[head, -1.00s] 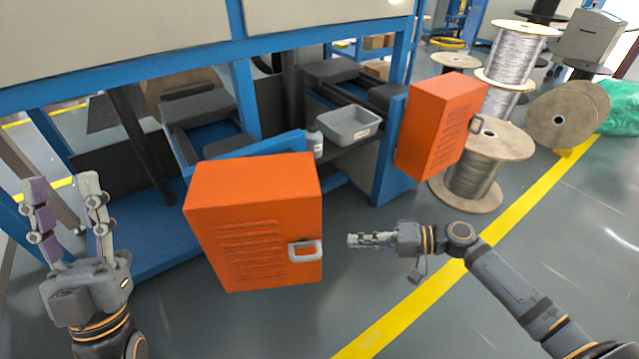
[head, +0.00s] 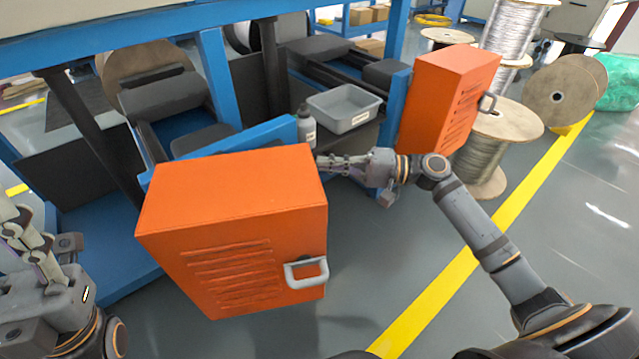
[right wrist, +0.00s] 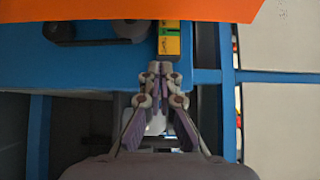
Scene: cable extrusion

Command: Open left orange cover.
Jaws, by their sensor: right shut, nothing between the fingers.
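The left orange cover (head: 235,225) is a large box-shaped door with louvre slots and a grey handle (head: 306,273) on its front face near the right edge. My right gripper (head: 324,163) is shut and empty, with its fingertips by the cover's back right top corner, away from the handle. Whether it touches the cover, I cannot tell. In the right wrist view the closed fingers (right wrist: 158,70) point at blue machine parts, with an orange surface (right wrist: 140,8) across the top. My left gripper (head: 25,240) is at the left edge, partly cut off, fingers apart, clear of the cover.
A second orange cover (head: 450,100) stands to the right of my right gripper. Behind are a grey tray (head: 345,108), a small bottle (head: 306,127) and the blue machine frame (head: 215,70). Cable spools (head: 480,150) stand at the right. The floor in front right is clear.

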